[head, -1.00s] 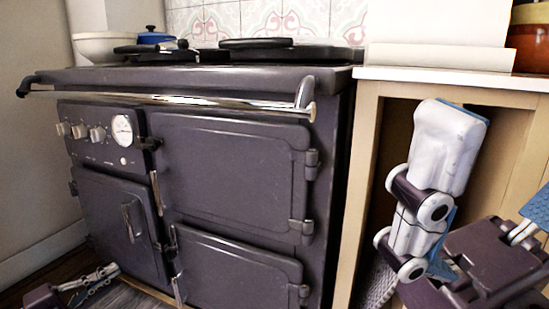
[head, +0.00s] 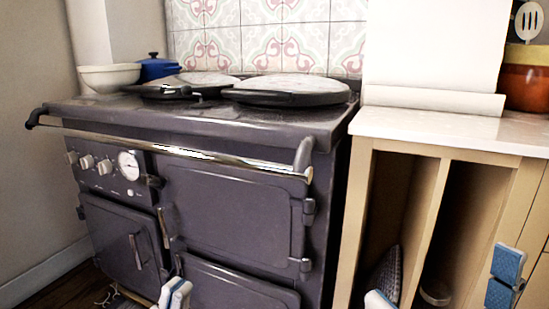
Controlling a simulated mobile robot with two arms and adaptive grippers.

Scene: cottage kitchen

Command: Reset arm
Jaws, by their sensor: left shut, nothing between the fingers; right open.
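The white and blue fingertips of my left gripper (head: 175,293) show at the bottom edge, in front of the dark range cooker (head: 240,195). They are together with nothing between them. My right gripper (head: 441,287) is at the lower right, in front of the open wooden cabinet. Its two fingers are wide apart, one white tip at the bottom edge and one blue-padded finger near the right edge. Nothing is held between them. Most of both arms is out of view.
A chrome rail (head: 190,152) runs along the cooker's front. Round hob lids (head: 290,90), a white bowl (head: 110,77) and a blue pot (head: 155,68) are on top. The cabinet (head: 440,215) has open compartments. An orange pot (head: 527,80) stands on its white worktop (head: 450,128).

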